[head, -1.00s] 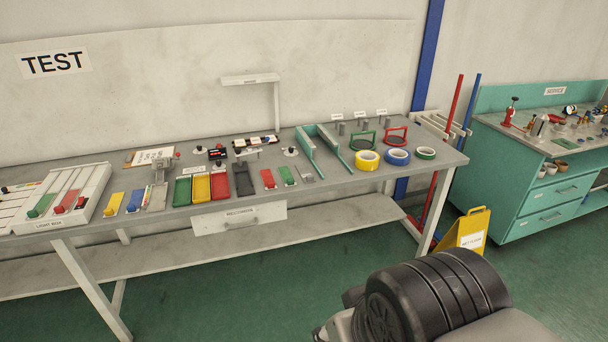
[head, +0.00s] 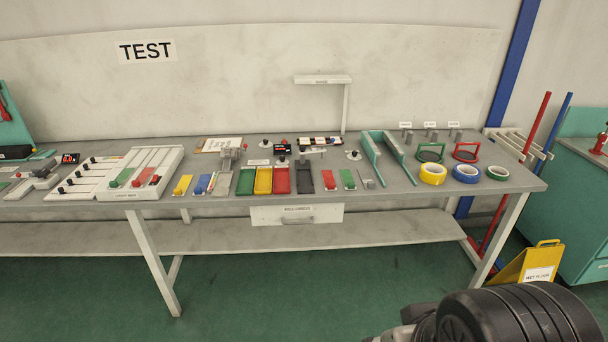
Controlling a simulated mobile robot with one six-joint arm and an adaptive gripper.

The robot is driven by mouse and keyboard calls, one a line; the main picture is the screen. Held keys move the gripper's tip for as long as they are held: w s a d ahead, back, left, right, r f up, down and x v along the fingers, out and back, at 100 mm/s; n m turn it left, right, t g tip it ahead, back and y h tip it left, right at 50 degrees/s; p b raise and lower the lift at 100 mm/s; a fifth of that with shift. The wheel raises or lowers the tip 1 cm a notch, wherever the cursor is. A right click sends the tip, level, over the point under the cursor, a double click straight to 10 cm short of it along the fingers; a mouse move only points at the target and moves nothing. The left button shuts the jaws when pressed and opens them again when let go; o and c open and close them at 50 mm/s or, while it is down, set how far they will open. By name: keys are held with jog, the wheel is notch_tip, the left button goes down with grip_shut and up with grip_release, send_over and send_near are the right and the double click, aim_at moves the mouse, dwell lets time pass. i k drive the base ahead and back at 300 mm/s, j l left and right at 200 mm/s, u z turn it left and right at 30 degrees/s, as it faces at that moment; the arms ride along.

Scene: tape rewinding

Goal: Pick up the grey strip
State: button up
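On the grey bench, a flat grey strip (head: 222,184) lies at the right end of a short row, next to a blue strip (head: 203,184) and a yellow strip (head: 183,185). A second, smaller grey piece (head: 367,179) lies right of a red strip (head: 328,180) and a green strip (head: 348,179). I cannot tell which grey piece is the one named. A dark ribbed part of my arm shows at the bottom right, well in front of the bench. My gripper is not in view.
A white light box (head: 148,190) is to the left. A teal two-walled holder (head: 372,160) and tape rolls (head: 433,174) are to the right. A yellow floor sign (head: 530,264) stands right. The green floor before the bench is clear.

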aim_at(367, 176)
jog(key=i+l+u, duration=0.15)
jog(key=i+l, duration=0.3)
jog(key=i+l+u, duration=0.15)
jog(key=i+l, duration=0.35)
jog(key=i+l+u, duration=0.15)
jog(key=i+l, duration=0.3)
jog(key=i+l+u, duration=0.15)
jog(key=i+l, duration=0.3)
jog(key=l, duration=0.3)
